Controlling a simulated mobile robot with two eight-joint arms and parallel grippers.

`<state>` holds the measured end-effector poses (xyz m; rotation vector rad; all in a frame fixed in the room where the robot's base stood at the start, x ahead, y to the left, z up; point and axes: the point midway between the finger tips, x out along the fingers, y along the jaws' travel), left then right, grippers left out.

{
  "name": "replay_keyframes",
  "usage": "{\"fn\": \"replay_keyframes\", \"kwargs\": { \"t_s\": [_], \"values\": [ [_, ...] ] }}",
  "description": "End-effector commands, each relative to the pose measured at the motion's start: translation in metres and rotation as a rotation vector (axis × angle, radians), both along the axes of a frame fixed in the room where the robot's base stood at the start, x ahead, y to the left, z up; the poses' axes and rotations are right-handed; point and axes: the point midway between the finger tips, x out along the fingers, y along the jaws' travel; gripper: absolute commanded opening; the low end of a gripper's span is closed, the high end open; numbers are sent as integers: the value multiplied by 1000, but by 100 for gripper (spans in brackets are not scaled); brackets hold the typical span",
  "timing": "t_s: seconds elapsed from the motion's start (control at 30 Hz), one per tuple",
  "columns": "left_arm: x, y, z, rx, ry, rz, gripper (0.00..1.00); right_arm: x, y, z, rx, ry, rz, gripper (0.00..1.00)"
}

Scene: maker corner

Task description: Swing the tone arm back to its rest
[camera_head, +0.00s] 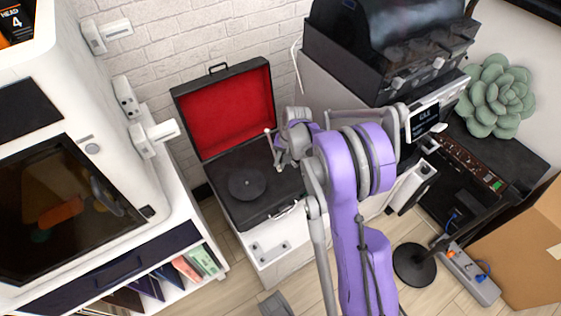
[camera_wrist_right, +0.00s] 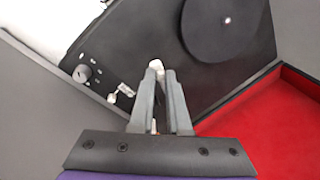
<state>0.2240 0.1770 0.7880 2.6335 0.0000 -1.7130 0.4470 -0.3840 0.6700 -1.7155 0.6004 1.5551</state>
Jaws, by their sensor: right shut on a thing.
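A black suitcase record player (camera_head: 232,216) stands with its red-lined lid (camera_head: 232,112) open. Its dark platter (camera_head: 247,184) is on the left of the deck and shows at the upper right in the wrist view (camera_wrist_right: 212,30). My right gripper (camera_head: 279,162) is over the right side of the deck. In the wrist view its fingers (camera_wrist_right: 162,76) are closed together on the tone arm, whose pale end (camera_wrist_right: 156,65) sticks out at the fingertips, apart from the platter. Most of the tone arm is hidden by the fingers. A small whitish fitting (camera_wrist_right: 122,92) lies left of the fingers. My left gripper is out of view.
A knob (camera_wrist_right: 82,73) sits on the deck left of the fingers. The open lid stands behind the deck. A dark machine (camera_head: 385,50) and a white cabinet stand close on the right. A large white machine (camera_head: 75,150) is at the left.

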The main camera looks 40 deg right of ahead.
Motion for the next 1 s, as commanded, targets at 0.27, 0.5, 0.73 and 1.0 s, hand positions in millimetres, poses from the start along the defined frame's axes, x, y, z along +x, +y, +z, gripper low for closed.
{"fn": "replay_keyframes", "kwargs": {
  "t_s": [0.27, 0.5, 0.73, 1.0],
  "values": [
    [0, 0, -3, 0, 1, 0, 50, -8, -25, 0, -1, 1, 128, 0],
    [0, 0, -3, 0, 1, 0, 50, -12, -53, 0, 0, 0, 292, 0],
    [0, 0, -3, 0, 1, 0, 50, -13, -56, 0, -1, -1, 316, 0],
    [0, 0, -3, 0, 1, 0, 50, -13, -56, 0, -2, 0, 314, 40]
  ]
}}
